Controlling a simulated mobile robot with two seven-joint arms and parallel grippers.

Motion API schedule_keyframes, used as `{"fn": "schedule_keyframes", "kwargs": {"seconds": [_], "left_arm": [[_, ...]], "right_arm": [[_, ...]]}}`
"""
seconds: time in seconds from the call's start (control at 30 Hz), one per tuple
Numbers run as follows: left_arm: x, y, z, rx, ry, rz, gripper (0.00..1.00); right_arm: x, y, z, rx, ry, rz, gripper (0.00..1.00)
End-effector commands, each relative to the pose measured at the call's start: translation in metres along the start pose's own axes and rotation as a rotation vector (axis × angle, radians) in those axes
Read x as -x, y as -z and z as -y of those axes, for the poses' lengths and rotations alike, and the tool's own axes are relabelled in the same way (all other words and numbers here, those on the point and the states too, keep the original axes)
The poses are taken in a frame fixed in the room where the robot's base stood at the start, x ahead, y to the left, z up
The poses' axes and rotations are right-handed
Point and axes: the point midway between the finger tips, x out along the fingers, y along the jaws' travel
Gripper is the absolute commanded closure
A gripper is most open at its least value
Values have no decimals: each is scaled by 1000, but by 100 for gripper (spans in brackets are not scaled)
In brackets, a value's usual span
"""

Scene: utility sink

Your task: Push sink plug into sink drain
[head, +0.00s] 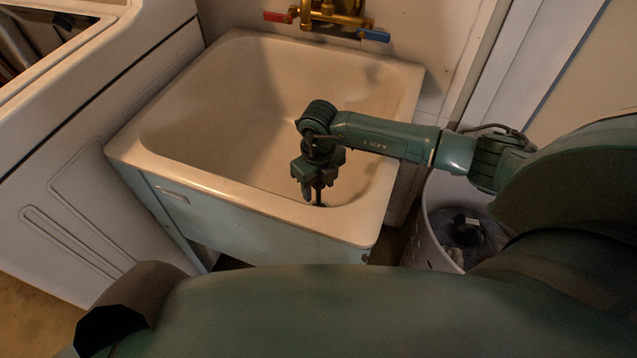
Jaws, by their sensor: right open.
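The utility sink (215,183) is a deep cream basin with a thick rim, set on a pale cabinet. My right arm reaches in from the right over the basin. My right gripper (313,196) points down into the near right part of the basin, close to the front rim. It is open, and I cannot see anything held between its fingers. I cannot make out the sink plug or the drain; the arm, gripper and front rim hide part of the basin floor. My left gripper is not in view.
A brass faucet (325,14) with a red handle (277,17) and a blue handle (374,35) is on the back wall. A white appliance (95,150) stands close on the left. A pale basket (437,235) with dark cloth stands right of the sink. The basin's left side is clear.

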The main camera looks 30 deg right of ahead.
Motion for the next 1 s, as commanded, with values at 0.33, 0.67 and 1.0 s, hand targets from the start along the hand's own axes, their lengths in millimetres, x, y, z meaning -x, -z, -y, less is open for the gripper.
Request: {"fn": "schedule_keyframes", "kwargs": {"seconds": [0.33,0.67,1.0], "left_arm": [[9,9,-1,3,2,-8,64],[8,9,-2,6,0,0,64],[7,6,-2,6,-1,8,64]], "right_arm": [[76,-2,1,0,2,6,52],[126,0,0,0,0,1,52],[132,0,0,-1,0,1,52]]}}
